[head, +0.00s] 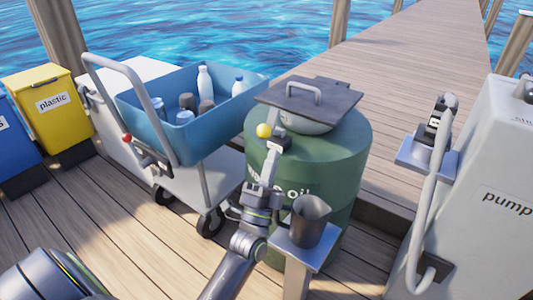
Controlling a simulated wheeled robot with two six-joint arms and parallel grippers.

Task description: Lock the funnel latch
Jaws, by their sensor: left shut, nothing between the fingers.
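A green oil drum (345,165) stands at the centre of the head view. A grey funnel (302,124) sits on its top, under a dark square lid (330,98) with a pale handle. A yellow ball knob (264,130), which looks like the latch's, shows at the funnel's near left edge. My left gripper (271,160) is shut and empty, just below the knob and in front of the drum. I cannot tell whether it touches the latch. The gripper hides part of the latch and the drum's lettering. My right gripper is not in view.
A dark mug (310,219) stands on a small post stand (284,244) close right of my left arm. A cart with a blue tub (220,122) of bottles is at left. A yellow plastic bin (58,118) stands beyond it. A white pump (495,165) is at right.

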